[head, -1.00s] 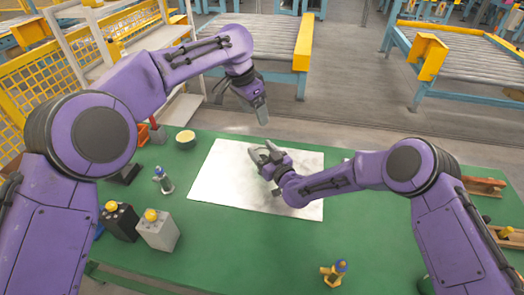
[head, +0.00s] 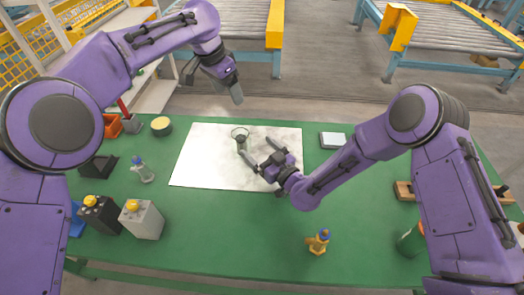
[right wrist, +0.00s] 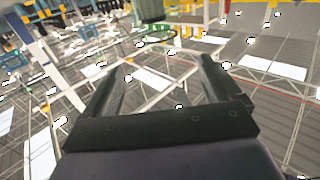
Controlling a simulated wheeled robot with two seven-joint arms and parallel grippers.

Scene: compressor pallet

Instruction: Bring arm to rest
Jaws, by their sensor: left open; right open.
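My left gripper (head: 236,92) hangs in the air beyond the table's far edge, pointing down. Its two fingers overlap from this angle, and nothing shows in it. My right gripper (head: 257,147) is open and empty over the white sheet (head: 205,165), its fingers spread. A small round part with a ring-shaped top (head: 240,133) stands on the sheet near the tip of its left finger. I cannot tell if they touch. In the right wrist view the open fingers (right wrist: 163,75) have nothing between them.
On the green table (head: 225,235) stand a grey box with a yellow cap (head: 143,220), a dark box (head: 101,214), a small bottle (head: 143,170) and a yellow-topped tin (head: 161,126). A yellow fitting (head: 318,241) is near the front. A pale box (head: 333,140) lies beyond my right forearm.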

